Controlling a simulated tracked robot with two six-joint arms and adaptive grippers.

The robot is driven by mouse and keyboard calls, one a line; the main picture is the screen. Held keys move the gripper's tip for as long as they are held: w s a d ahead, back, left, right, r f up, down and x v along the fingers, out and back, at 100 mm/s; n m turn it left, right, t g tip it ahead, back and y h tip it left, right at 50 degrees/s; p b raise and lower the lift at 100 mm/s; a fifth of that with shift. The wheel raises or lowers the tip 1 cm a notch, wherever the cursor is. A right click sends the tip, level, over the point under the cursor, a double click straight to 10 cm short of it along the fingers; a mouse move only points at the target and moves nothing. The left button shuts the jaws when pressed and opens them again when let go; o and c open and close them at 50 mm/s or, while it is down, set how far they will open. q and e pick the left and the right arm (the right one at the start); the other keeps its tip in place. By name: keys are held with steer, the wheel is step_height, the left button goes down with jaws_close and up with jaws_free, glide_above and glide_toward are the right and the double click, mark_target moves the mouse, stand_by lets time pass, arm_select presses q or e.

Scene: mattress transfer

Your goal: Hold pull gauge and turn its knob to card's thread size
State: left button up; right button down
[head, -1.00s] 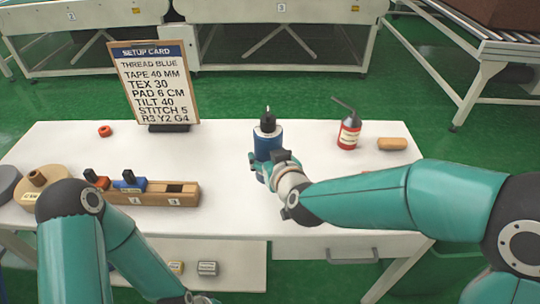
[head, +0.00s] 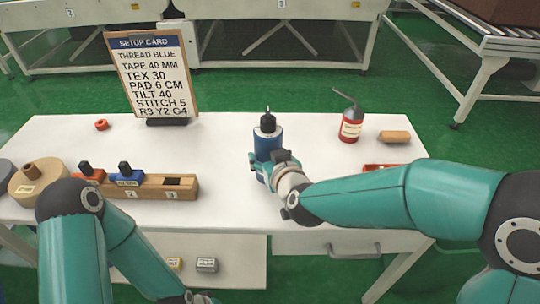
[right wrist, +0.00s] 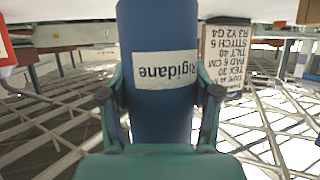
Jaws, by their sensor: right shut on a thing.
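The pull gauge (head: 268,143) is a blue upright cylinder with a black knob (head: 268,121) and a thin pin on top. My right gripper (head: 272,163) is shut on its lower body. In the right wrist view the blue body (right wrist: 158,30) stands between the two fingers (right wrist: 160,95), with a white label reading "Rigidane". The knob's markings cannot be read. The setup card (head: 152,75) stands at the back left of the table and reads TEX 30, with THREAD BLUE above. My left arm shows at lower left; its gripper is cut off by the bottom edge.
The table's middle back is clear.

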steer(key=shift+f+b, duration=1.55)
steer(key=shift+f, duration=0.2)
